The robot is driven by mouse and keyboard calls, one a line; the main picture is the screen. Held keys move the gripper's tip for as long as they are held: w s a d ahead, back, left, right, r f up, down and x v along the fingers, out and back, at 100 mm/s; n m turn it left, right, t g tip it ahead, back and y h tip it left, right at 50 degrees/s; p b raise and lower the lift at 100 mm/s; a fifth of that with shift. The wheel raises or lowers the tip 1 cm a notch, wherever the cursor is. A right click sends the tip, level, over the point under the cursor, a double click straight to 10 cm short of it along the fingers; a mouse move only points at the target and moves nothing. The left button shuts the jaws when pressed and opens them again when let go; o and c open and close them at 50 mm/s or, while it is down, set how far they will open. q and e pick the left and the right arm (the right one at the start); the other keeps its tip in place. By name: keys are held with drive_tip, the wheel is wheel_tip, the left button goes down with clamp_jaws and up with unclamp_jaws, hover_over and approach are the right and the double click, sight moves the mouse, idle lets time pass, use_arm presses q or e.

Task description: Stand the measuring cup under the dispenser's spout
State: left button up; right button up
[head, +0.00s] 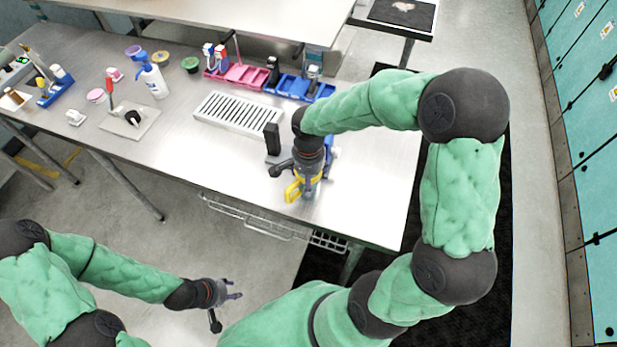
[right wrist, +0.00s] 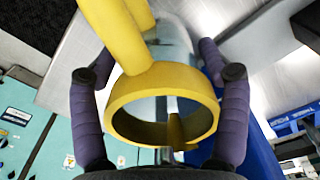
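A yellow loop joined to a pale, see-through body, which looks like the measuring cup (head: 293,191), is at the table's front right. In the right wrist view its yellow ring (right wrist: 163,123) fills the space between my fingers. My right gripper (head: 308,188) points down over it, with its fingers (right wrist: 160,75) spread on either side; I see no clear grip. A blue-and-white pump bottle (head: 152,80), possibly the dispenser, stands at the back left; I cannot be sure which item is the dispenser. My left gripper (head: 233,290) is open and empty in front of the table.
A slotted metal tray (head: 240,113) lies mid-table, with a black upright block (head: 272,139) near its right end. Pink (head: 238,77) and blue (head: 298,88) racks stand behind. A grey board (head: 130,121) lies at left. The table's front middle is clear.

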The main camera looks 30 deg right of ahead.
drive_tip(key=shift+s+a+f, duration=0.1)
drive_tip(key=shift+s+f, duration=0.25)
drive_tip(key=shift+f, duration=0.15)
drive_tip(key=shift+r+p, duration=0.55)
drive_tip(key=shift+p, duration=0.05)
drive_tip(key=r, duration=0.3)
drive_tip(key=r+p, duration=0.1)
drive_tip(key=r, duration=0.7)
drive_tip(key=shift+w+d+p, duration=0.2)
drive_tip(key=shift+w+p, duration=0.15)
drive_tip(key=shift+w, duration=0.05)
drive_tip(key=shift+r, duration=0.6)
